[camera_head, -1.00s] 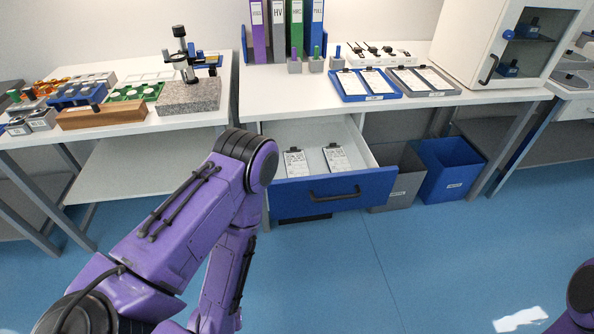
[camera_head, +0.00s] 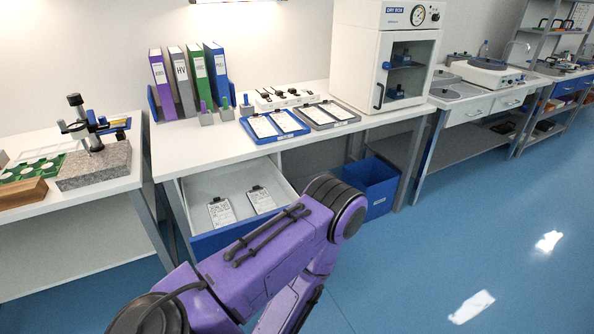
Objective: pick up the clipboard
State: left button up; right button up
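Two clipboards with white sheets and black clips lie flat in an open drawer (camera_head: 185,190) below the table: a left one (camera_head: 221,214) and a right one (camera_head: 261,200). Two more, a left clipboard (camera_head: 262,127) and a right clipboard (camera_head: 286,121), lie in a blue tray (camera_head: 270,139) on the tabletop. A grey tray (camera_head: 343,124) beside it also holds clipboards with white sheets. My purple left arm crosses the lower middle and covers part of the drawer front. Neither gripper shows.
Binders (camera_head: 201,82) stand at the back of the table (camera_head: 180,143). A white dry box (camera_head: 354,60) stands to the right of the trays. A blue bin (camera_head: 376,183) is under the table. A microscope-like stand on a granite block (camera_head: 95,165) is at left. Floor at right is clear.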

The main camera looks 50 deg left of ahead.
aim_at(222, 214)
jog(key=z, duration=0.55)
jog(key=i, duration=1.1)
jog(key=u, duration=3)
